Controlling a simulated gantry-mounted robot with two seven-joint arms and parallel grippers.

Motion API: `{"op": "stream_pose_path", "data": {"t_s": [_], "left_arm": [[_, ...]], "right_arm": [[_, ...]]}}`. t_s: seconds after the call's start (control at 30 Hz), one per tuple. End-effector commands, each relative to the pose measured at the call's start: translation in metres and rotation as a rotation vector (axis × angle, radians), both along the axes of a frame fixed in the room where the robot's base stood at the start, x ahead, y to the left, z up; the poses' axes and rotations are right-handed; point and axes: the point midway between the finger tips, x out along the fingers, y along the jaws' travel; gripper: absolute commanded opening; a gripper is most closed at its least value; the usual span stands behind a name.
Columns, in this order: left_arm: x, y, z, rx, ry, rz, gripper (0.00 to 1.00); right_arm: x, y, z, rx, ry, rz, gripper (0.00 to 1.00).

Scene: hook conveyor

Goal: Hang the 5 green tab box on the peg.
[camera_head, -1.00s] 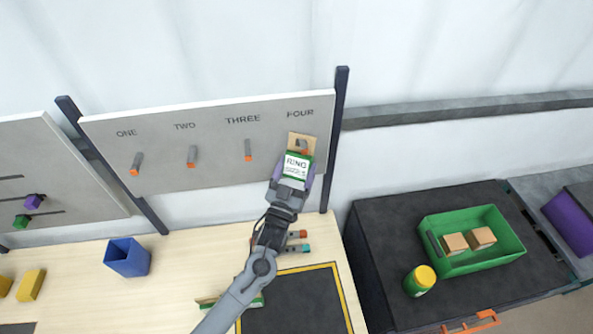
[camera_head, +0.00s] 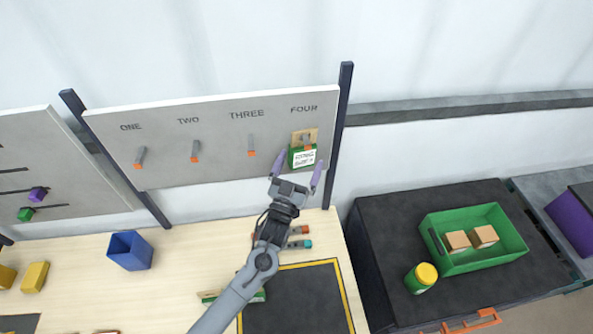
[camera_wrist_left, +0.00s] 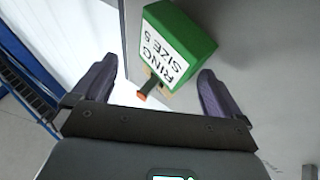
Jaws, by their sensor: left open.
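A green box with a white label and a tan tab (camera_head: 302,158) hangs at the peg under FOUR (camera_head: 306,139) on the white board (camera_head: 218,168). In the left wrist view the box (camera_wrist_left: 190,38) reads "RING SIZE 5", and the orange-tipped peg (camera_wrist_left: 144,94) shows beside its tab end. How fully the peg sits in the tab's hole is hard to see. My left gripper (camera_head: 297,166) is open, its purple fingers apart on either side of the box's lower end. It also shows open and empty in the left wrist view (camera_wrist_left: 156,72). My right gripper is out of view.
Pegs ONE (camera_head: 140,157), TWO (camera_head: 195,151) and THREE (camera_head: 251,145) are empty. A blue bin (camera_head: 130,252) and a dark yellow-edged mat (camera_head: 292,302) are on the table below. A green crate (camera_head: 505,249) with tan boxes stands on the dark cabinet at right.

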Motion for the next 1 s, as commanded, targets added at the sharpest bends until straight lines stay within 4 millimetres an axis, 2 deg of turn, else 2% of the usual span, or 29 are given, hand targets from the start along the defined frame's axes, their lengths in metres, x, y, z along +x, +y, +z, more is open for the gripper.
{"op": "stream_pose_path", "data": {"t_s": [0.17,0.5,0.7,0.9,1.0], "left_arm": [[-0.012,0.004,-0.008,0.000,0.002,0.000,1.00],[-0.063,0.021,-0.028,0.000,0.002,0.000,1.00],[-0.085,0.028,-0.036,0.000,0.001,0.000,1.00],[-0.097,0.031,-0.041,-0.001,0.009,0.000,1.00],[-0.107,0.031,-0.053,-0.001,0.044,0.000,1.00]], "right_arm": [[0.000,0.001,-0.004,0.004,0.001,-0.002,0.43],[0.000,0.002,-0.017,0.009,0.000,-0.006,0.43],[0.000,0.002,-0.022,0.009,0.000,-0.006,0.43],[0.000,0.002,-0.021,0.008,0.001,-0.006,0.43],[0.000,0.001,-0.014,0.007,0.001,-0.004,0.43]]}}
